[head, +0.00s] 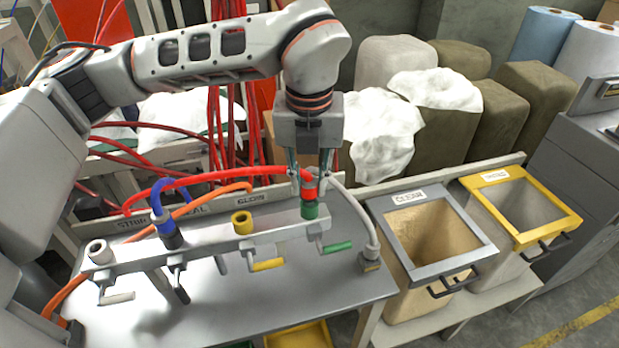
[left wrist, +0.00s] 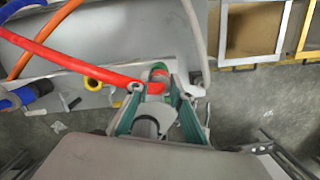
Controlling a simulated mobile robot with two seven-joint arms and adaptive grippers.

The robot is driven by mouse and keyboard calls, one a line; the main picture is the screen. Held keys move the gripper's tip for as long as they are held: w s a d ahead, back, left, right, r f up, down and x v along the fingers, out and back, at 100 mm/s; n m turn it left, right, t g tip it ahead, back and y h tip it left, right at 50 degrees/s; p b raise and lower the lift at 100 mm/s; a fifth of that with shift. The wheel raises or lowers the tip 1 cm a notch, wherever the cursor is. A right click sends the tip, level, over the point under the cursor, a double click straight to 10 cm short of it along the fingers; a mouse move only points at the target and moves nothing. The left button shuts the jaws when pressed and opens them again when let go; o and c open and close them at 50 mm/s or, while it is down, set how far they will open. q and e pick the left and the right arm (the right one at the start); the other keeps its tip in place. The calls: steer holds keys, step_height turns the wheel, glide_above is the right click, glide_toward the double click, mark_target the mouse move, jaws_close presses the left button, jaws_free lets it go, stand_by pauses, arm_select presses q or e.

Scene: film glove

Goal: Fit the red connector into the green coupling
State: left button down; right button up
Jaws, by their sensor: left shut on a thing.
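The red connector (head: 308,188) is on the end of a red hose, upright at the right end of the white manifold bar. It sits right on top of the green coupling (head: 310,210), and I cannot tell how deep it goes. My left gripper (head: 307,172) points down and is shut on the red connector from above. In the left wrist view, the red hose (left wrist: 85,68) runs in from the left to the connector between the fingers (left wrist: 157,90). The fingers hide part of the connector. My right gripper is not in view.
The manifold bar (head: 205,246) also carries a yellow coupling (head: 242,222), a white coupling (head: 98,252) and a blue connector (head: 162,225) on a dark coupling. Coloured lever handles hang in front. A grey-rimmed bin (head: 480,254) and a yellow-rimmed bin (head: 568,225) stand to the right.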

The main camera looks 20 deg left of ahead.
mark_target(309, 185)
arm_select(q)
steer(key=shift+f, duration=0.45)
steer(key=c, duration=1.7)
jaws_free()
steer(key=shift+r, duration=0.1)
step_height(309, 185, up, 12)
steer(key=s, duration=0.1)
steer(key=shift+s+d, duration=0.2)
steer(key=shift+s+f, duration=0.1)
steer(key=shift+f, duration=0.1)
